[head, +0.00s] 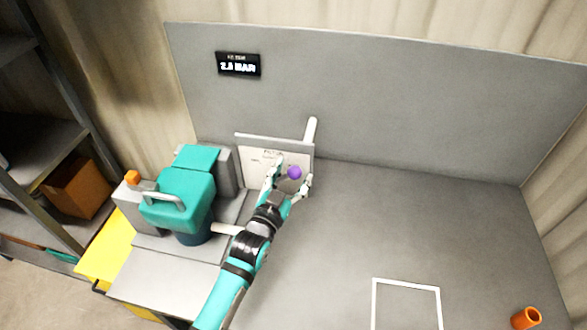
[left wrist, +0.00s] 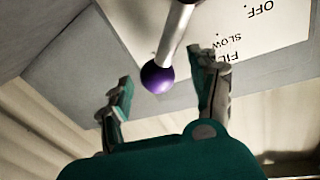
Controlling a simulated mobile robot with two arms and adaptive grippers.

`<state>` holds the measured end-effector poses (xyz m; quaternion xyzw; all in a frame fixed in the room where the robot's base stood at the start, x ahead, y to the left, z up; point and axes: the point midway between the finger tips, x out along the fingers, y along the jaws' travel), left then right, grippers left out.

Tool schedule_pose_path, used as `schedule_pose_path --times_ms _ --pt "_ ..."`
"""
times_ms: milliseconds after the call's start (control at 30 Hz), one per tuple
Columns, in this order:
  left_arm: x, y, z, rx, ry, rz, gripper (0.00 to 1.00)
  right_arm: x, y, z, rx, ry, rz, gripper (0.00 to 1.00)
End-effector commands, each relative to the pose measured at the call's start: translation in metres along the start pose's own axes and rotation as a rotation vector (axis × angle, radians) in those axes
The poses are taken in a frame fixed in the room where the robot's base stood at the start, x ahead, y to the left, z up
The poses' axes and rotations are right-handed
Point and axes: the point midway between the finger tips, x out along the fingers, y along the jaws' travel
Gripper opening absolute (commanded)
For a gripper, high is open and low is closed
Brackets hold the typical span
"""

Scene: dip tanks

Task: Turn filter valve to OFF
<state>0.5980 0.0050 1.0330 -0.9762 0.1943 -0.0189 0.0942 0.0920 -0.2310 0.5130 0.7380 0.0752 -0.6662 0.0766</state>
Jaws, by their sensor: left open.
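The filter valve has a lever with a purple ball knob (head: 294,172) in front of a white label plate (head: 250,160). In the left wrist view the purple knob (left wrist: 157,78) sits at the end of a metal rod (left wrist: 177,38). The plate there (left wrist: 265,35) shows the words OFF, SLOW and part of FIL, upside down. My left gripper (head: 288,180) is open, with its fingers on either side of the knob in the head view. In the left wrist view the knob appears between and beyond the fingertips (left wrist: 160,82); contact cannot be told. My right gripper is out of view.
A teal pump unit (head: 185,195) with a grey handle stands left of my left arm. A white square outline (head: 406,281) and an orange cup (head: 525,318) are at right. The middle counter is clear.

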Motion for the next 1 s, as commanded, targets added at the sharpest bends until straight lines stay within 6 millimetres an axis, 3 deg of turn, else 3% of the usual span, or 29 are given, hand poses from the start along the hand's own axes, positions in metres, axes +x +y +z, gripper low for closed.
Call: schedule_pose_path --times_ms 133,433,900,1000 --pt "0.0112 0.0 -0.0005 0.0 0.0 0.0 0.62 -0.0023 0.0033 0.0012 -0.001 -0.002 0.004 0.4" --pt "0.0131 0.0001 0.0002 0.0 0.0 0.0 0.62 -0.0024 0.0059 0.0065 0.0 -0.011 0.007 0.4" --pt "0.0128 0.0005 0.0007 -0.001 -0.002 0.001 0.02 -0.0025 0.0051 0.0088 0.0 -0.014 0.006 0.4" --pt "0.0126 0.0009 0.0013 -0.002 -0.003 0.001 0.0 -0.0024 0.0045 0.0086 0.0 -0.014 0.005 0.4"
